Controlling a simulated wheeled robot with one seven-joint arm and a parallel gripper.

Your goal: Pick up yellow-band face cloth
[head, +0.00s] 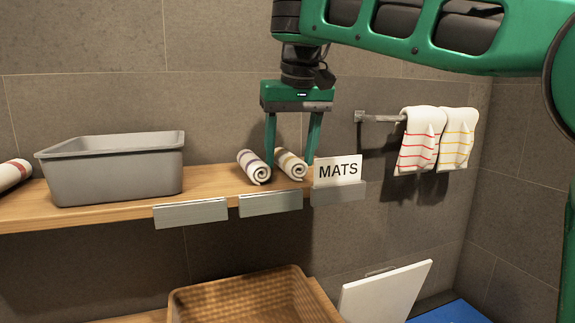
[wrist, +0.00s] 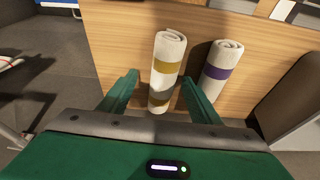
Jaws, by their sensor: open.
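The yellow-band face cloth is a white roll lying on the wooden shelf. It is the right one of two rolls in the head view (head: 293,167), and its mustard bands show clearly in the wrist view (wrist: 166,62). My gripper (head: 290,162) is open and points down over this roll. In the wrist view its two fingers (wrist: 160,78) stand on either side of the roll, with a gap on each side. The jaws hold nothing. I cannot tell exactly how far the fingertips are above the shelf.
A purple-band roll (wrist: 222,66) lies beside it, on the left in the head view (head: 253,167). A grey bin (head: 115,172) stands farther left on the shelf. A MATS sign (head: 338,170) stands close on the right. Striped towels (head: 420,140) hang from a rail; a wicker basket (head: 240,300) is below.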

